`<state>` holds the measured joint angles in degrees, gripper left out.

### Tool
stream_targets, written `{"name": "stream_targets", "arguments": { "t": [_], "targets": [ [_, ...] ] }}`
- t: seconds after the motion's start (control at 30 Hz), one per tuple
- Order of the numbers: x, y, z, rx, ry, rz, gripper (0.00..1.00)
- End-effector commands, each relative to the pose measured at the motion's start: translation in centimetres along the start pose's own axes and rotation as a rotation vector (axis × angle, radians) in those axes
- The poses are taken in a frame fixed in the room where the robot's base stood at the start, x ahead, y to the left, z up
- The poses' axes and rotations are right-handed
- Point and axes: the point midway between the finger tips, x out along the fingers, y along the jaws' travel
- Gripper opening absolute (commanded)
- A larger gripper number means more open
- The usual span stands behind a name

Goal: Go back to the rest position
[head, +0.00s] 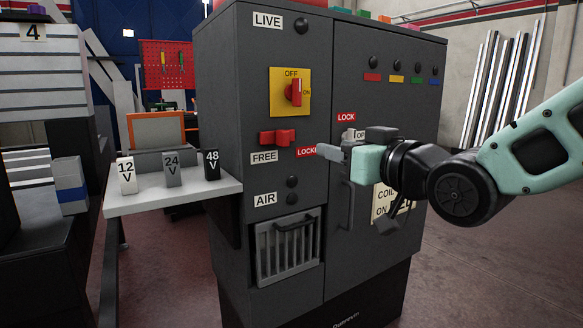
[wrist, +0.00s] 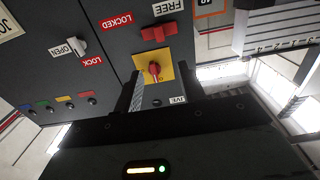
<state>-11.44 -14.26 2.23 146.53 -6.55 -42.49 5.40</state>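My arm extends in from the right and partly hides the cabinet door.
A red slide handle (head: 278,137) sits above the FREE label. A door handle (head: 346,204) is just below my gripper. A white shelf (head: 150,201) on the left carries 12V, 24V and 48V blocks. Metal bars (head: 490,90) lean on the back wall. The floor at right is clear.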

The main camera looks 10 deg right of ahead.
Motion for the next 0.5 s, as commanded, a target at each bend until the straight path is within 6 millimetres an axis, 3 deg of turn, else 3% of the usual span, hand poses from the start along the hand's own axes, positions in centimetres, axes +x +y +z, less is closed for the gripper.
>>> {"name": "stream_targets", "arguments": {
  "t": [0.07,0.17,0.33,0.5],
  "targets": [
    [0.0,-0.2,0.3,0.0,-0.011,-0.002,0.4],
    [0.1,-1.2,2.2,-0.001,-0.096,-0.018,0.4],
    [-1.3,-5.3,9.7,-0.018,-0.44,-0.082,0.4],
    [-6.6,-9.7,17.4,-0.074,-0.855,-0.168,0.4]
  ]
}}
